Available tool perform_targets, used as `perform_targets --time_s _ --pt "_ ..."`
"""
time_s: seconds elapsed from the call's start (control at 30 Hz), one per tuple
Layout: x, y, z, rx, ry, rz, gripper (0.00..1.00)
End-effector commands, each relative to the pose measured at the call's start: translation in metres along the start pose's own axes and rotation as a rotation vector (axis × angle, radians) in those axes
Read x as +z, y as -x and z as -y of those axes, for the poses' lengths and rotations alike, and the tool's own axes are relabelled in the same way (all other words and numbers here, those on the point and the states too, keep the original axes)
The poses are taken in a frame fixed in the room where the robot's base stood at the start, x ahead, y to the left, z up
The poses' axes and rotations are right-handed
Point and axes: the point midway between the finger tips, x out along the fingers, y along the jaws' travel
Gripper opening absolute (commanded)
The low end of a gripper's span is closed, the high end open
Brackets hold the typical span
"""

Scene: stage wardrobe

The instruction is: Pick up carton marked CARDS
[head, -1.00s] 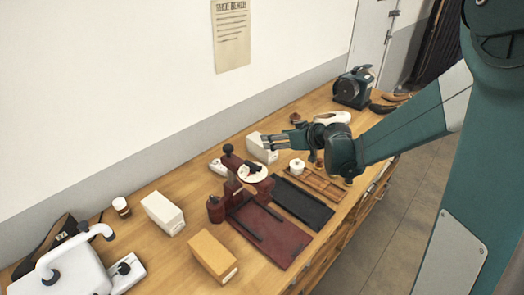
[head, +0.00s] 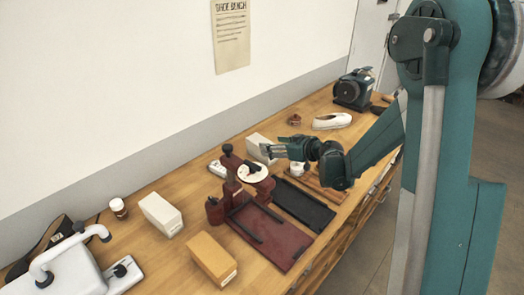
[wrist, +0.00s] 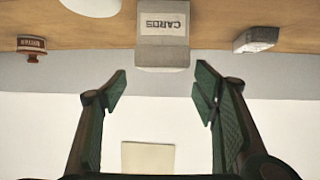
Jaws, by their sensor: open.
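The carton marked CARDS (wrist: 163,35) is a pale box at the top middle of the wrist view, its label upside down there. In the head view it appears to be the white carton (head: 254,144) near the wall, partly hidden behind my fingers. My gripper (head: 268,152) is in front of it in the head view. In the wrist view my gripper (wrist: 160,82) is open and empty, with the carton centred beyond the gap between its fingers.
A red stand with a white dial (head: 252,173) is left of my gripper. Another white carton (head: 161,214) and a tan carton (head: 212,259) stand further left. A black tray (head: 303,206) lies in front. A white shoe (head: 332,121) is at the back right.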

Motion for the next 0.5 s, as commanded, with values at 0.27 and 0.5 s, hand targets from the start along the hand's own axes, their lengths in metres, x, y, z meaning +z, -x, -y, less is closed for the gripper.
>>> perform_targets --time_s 0.27,0.5 --pt "0.000 -0.013 0.000 -0.001 0.000 0.000 0.60" --pt "0.000 -0.026 0.001 0.000 -0.001 0.000 0.60"
